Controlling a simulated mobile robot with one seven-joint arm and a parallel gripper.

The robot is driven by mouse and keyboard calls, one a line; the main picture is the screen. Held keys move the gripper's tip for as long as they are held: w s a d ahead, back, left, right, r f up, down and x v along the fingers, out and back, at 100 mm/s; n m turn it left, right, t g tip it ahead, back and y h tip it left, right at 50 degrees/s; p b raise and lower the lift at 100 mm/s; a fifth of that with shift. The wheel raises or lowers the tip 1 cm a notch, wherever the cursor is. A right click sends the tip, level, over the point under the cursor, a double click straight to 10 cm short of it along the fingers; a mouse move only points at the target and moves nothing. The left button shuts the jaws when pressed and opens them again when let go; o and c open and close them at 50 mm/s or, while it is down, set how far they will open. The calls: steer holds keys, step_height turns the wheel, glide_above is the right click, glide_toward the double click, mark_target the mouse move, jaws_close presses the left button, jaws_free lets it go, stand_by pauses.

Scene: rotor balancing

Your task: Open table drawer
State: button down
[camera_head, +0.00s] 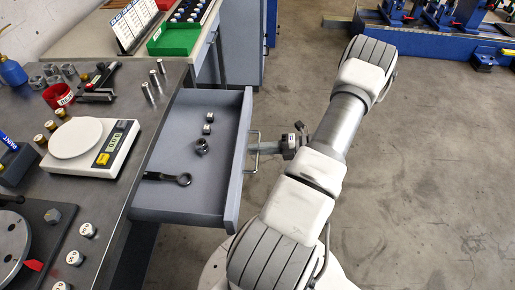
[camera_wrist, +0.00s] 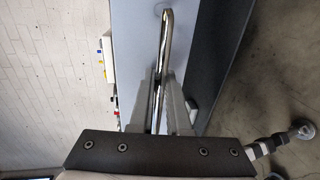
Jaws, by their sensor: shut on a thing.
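The table drawer (camera_head: 168,196) is pulled out from the table (camera_head: 148,112) toward the right in the head view. Several small metal nuts and a dark ring-ended wrench (camera_head: 168,178) lie inside it. The drawer's metal handle (camera_head: 252,152) is on its front face and also runs up the middle of the wrist view (camera_wrist: 166,32). My gripper (camera_head: 262,149) is at the handle, and in the wrist view its two fingers (camera_wrist: 160,98) are closed around the bar. The exact finger contact is partly hidden.
A white scale (camera_head: 90,160), a red container (camera_head: 58,96) and metal posts stand on the tabletop. A second table with a green tray (camera_head: 174,39) is behind. Bare concrete floor (camera_head: 430,180) lies right of my arm. Blue equipment (camera_head: 425,42) stands at the back.

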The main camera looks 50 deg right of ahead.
steer(key=c, duration=0.9)
jaws_free()
steer(key=v, duration=1.7)
steer(key=shift+s+p, duration=0.2)
steer(key=shift+p, duration=0.25)
steer(key=shift+d, duration=0.1)
